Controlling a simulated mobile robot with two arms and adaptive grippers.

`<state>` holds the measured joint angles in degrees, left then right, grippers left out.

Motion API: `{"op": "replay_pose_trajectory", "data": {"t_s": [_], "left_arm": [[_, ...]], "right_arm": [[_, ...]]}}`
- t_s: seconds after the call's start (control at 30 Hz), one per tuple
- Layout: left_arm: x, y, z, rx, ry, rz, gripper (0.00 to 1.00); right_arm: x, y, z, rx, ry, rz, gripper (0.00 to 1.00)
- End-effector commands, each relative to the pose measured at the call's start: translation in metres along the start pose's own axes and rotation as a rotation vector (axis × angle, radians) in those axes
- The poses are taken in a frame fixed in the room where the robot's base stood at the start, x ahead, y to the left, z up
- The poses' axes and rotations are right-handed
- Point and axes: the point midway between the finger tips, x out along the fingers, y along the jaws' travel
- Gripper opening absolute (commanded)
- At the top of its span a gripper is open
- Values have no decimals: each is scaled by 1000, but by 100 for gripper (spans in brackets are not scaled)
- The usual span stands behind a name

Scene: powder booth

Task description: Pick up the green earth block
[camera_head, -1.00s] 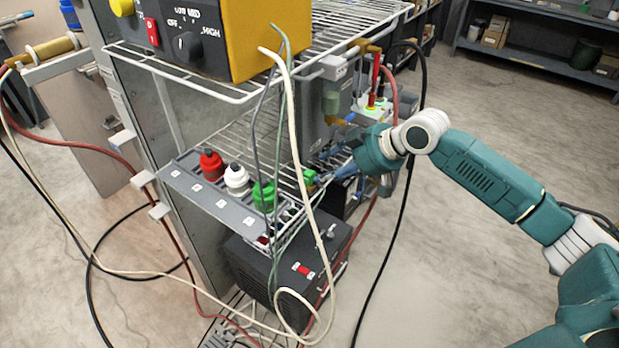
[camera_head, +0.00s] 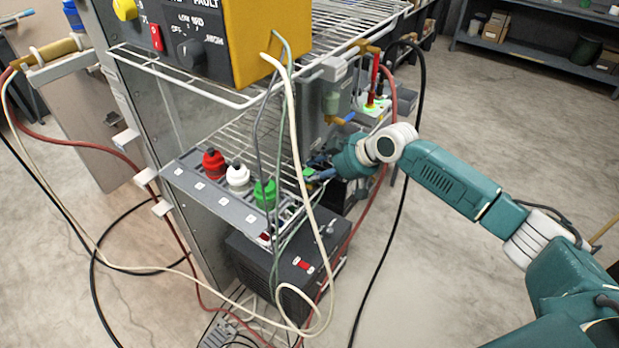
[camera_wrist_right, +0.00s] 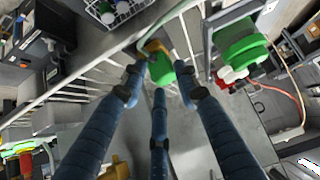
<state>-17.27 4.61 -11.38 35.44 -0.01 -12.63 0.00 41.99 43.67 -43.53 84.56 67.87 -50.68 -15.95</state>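The green earth block (camera_head: 308,172) is a small bright green piece at the right side of the lower wire shelf, beyond the green-capped bottle. In the right wrist view the green block (camera_wrist_right: 161,70) lies just ahead of and between the fingertips, with a yellow-orange part behind it. My right gripper (camera_head: 322,174) reaches in from the right at shelf height. In the wrist view its three blue fingers (camera_wrist_right: 159,85) are spread, with small gaps showing beside the block. Contact cannot be made out. My left gripper is not in view.
The grey labelled rack (camera_head: 208,195) holds red, white and green bottles (camera_head: 264,194). A cream cable (camera_head: 297,140) and thinner cables hang in front of the shelf. The upper wire shelf (camera_head: 345,40) is overhead. A black box (camera_head: 300,265) stands below. Open floor lies to the right.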

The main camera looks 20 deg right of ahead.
Motion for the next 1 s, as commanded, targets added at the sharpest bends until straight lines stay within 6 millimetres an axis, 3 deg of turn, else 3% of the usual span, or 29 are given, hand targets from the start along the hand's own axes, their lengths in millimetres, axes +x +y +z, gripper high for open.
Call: {"op": "replay_pose_trajectory", "data": {"t_s": [0.07, 0.57, 0.77, 1.0], "left_arm": [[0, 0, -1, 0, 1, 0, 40], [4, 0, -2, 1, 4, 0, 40], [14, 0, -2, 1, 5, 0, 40], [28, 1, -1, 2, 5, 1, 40]], "right_arm": [[1, -1, 2, 0, -3, -1, 2], [-8, -1, -9, -3, 0, -2, 2], [-35, 1, -37, -4, 5, 2, 2], [-86, 0, -87, -4, 6, 2, 2]]}}
